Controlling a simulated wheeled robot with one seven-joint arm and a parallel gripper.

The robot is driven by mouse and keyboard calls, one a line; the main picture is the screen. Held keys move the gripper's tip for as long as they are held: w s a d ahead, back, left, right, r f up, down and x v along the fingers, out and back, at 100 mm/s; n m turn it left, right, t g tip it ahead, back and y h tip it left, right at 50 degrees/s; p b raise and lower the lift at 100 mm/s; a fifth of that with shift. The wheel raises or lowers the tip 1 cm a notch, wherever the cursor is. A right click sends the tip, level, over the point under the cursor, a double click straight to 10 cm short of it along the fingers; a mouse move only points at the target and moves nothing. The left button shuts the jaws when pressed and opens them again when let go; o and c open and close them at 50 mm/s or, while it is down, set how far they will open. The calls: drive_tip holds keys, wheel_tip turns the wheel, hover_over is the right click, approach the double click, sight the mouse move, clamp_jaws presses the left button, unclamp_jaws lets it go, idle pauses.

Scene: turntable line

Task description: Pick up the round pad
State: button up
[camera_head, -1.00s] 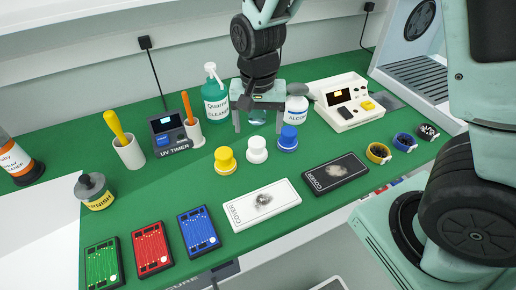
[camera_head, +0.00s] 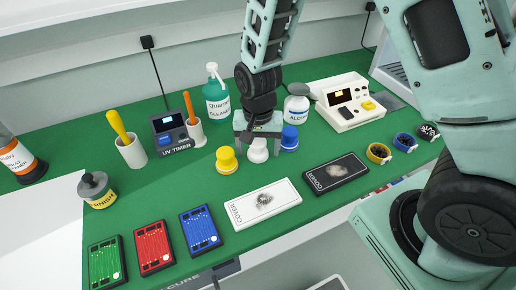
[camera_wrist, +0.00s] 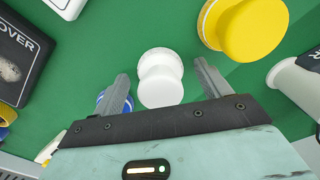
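Three round knob-topped pads stand in a row on the green bench: yellow (camera_head: 226,160), white (camera_head: 258,151) and blue (camera_head: 289,138). My gripper (camera_head: 258,148) is open above the white pad, with its fingers at either side of it. In the wrist view the white pad (camera_wrist: 160,78) lies between the two spread fingers, apparently untouched. The blue pad (camera_wrist: 104,99) is partly hidden behind the left finger there. The yellow pad (camera_wrist: 245,27) is clear of the fingers at upper right.
A cleaner bottle (camera_head: 216,95) and an alcohol bottle (camera_head: 297,104) stand behind the pads. A UV timer (camera_head: 170,132) and tool cups are to the left. A white cover (camera_head: 262,203) and a black cover (camera_head: 335,173) lie in front. Green bench between is free.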

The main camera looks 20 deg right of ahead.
sight(258, 141)
drive_tip(key=c, duration=1.1)
wheel_tip(258, 141, up, 10)
drive_tip(key=shift+r, duration=0.1)
drive_tip(key=o, duration=0.5)
drive_tip(key=c, duration=0.3)
drive_tip(key=shift+a, duration=0.1)
